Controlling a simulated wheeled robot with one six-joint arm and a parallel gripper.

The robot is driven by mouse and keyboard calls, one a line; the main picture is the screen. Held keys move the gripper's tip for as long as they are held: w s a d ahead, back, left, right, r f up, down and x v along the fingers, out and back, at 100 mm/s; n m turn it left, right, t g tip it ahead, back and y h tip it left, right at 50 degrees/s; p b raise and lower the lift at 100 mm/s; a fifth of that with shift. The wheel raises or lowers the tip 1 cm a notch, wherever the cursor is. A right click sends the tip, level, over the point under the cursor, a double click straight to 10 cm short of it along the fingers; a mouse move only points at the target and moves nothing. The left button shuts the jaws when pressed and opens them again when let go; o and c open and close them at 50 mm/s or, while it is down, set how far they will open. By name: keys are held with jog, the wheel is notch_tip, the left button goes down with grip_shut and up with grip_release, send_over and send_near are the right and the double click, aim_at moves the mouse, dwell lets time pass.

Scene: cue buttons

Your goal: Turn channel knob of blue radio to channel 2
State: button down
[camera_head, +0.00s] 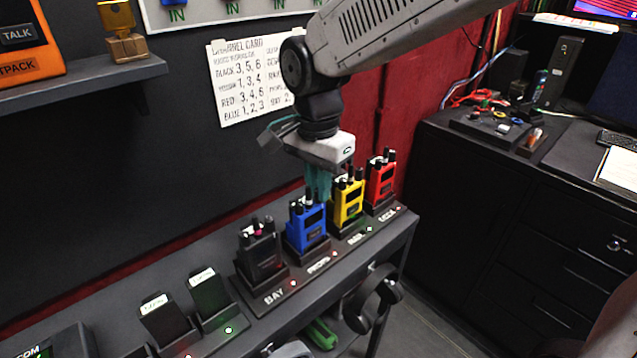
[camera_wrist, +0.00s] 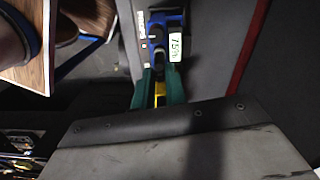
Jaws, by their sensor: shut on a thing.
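The blue radio (camera_head: 308,227) stands upright in a dark charger slot, between the black radio (camera_head: 259,256) and the yellow radio (camera_head: 349,203). My gripper (camera_head: 318,190) points down at the top of the blue radio. In the wrist view, the blue radio (camera_wrist: 156,17) is seen from above, with dark knobs and a small pale display (camera_wrist: 175,48). The teal fingers (camera_wrist: 160,85) are close together around a dark knob on its top. The channel marking at the knob is too small to read. Part of the yellow radio (camera_wrist: 160,93) shows between the fingers.
The red radio (camera_head: 381,186) stands at the right end of the charger row. Two dark devices stand in slots at lower left (camera_head: 211,296). A paper channel card (camera_head: 247,85) on the wall lists numbers, with blue 1, 2, 3. A headset (camera_head: 374,297) hangs at the shelf front.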

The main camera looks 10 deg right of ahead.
jog(key=shift+n, duration=1.2)
jog(key=c, duration=1.4)
grip_release()
jog(key=shift+r, duration=3.95)
